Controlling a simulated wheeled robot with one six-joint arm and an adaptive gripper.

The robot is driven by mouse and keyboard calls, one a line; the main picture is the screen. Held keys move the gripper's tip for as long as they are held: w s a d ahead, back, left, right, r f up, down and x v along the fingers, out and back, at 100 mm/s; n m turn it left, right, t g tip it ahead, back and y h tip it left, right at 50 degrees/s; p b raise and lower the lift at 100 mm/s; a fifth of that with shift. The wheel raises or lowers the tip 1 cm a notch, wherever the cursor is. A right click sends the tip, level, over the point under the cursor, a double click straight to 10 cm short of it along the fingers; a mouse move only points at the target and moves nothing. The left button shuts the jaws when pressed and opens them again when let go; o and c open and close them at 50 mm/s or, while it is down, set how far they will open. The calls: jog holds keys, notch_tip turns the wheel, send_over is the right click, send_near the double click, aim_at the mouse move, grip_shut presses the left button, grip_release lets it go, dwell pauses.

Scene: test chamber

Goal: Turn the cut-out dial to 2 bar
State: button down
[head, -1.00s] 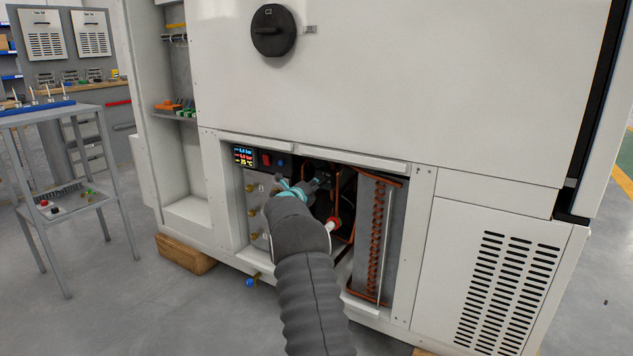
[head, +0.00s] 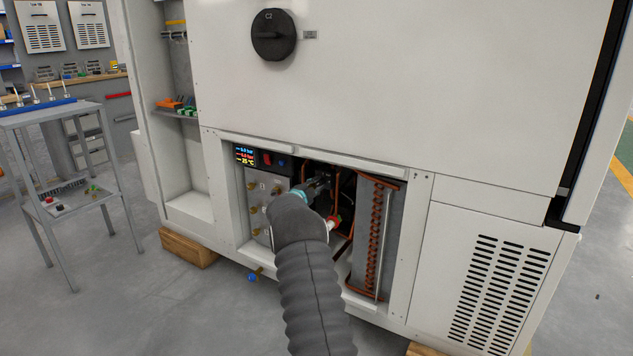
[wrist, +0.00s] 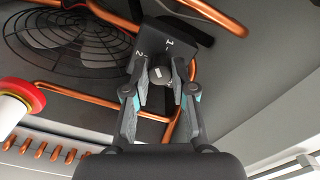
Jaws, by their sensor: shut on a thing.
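The cut-out dial (wrist: 160,74) is a small round grey knob on a dark box (wrist: 150,37) marked 1 and 2, seen in the wrist view. My gripper (wrist: 165,82) has one finger on each side of the knob and is shut on it. The fingers partly cover the knob, and I cannot tell its exact setting. In the head view, my gripper (head: 312,189) reaches into the open lower bay of the white cabinet (head: 385,90), and my arm hides the dial.
Copper pipes (wrist: 62,91) and a fan grille (wrist: 75,40) lie close around the box. A red-and-white cylinder (wrist: 18,105) sits left in the wrist view. A finned coil (head: 372,235) stands right of my arm. Brass fittings (head: 253,210) line the bay's left panel.

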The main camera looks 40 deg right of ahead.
jog(key=n+p, duration=0.1)
jog(key=n, duration=0.3)
jog(key=shift+n, duration=0.3)
jog(key=n, duration=0.4)
jog(key=shift+n+p, duration=0.3)
jog(key=shift+n, duration=0.1)
jog(key=c, duration=1)
grip_release()
jog(key=shift+o, duration=0.2)
jog(key=shift+f, duration=0.1)
jog(key=v, duration=1.2)
